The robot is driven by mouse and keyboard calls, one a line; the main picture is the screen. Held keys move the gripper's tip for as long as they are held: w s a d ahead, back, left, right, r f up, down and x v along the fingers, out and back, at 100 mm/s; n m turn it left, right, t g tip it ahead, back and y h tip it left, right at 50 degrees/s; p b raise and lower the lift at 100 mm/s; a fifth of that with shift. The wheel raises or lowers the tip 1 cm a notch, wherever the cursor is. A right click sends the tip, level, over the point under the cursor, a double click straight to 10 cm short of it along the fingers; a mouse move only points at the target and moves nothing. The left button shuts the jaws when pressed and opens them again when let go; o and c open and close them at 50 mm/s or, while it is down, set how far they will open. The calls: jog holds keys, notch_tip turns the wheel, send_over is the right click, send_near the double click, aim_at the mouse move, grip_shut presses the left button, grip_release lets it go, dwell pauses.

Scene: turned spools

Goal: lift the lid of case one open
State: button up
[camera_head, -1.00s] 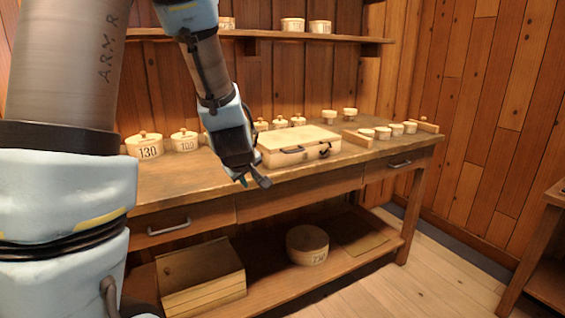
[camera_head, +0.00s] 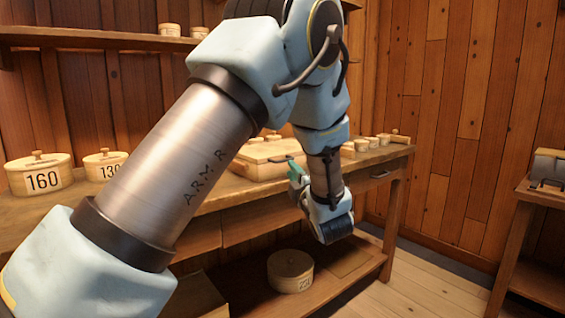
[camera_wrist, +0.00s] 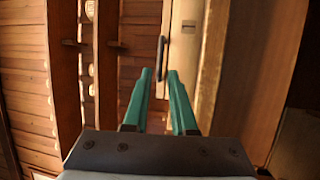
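A pale cream case (camera_head: 262,158) lies on the workbench, its lid looking shut. My gripper (camera_head: 291,163) is in front of the case's right part, teal fingers tipped up and left; contact cannot be told there. In the wrist view, the two teal fingers (camera_wrist: 159,72) stand parted with nothing between them. A dark handle (camera_wrist: 161,52) on a pale surface lies just beyond the fingertips, apparently the case's handle.
Lidded pots marked 160 (camera_head: 40,175) and 130 (camera_head: 105,163) stand at the bench's left. Small pots (camera_head: 372,142) stand at its right end. A round box (camera_head: 290,270) sits on the lower shelf. A grey case (camera_head: 549,168) stands on a side table (camera_head: 540,290).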

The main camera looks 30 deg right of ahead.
aim_at(285, 161)
jog(key=p+x, duration=0.1)
jog(key=x, duration=0.6)
jog(key=shift+w, duration=0.3)
grip_shut()
dwell(1.1)
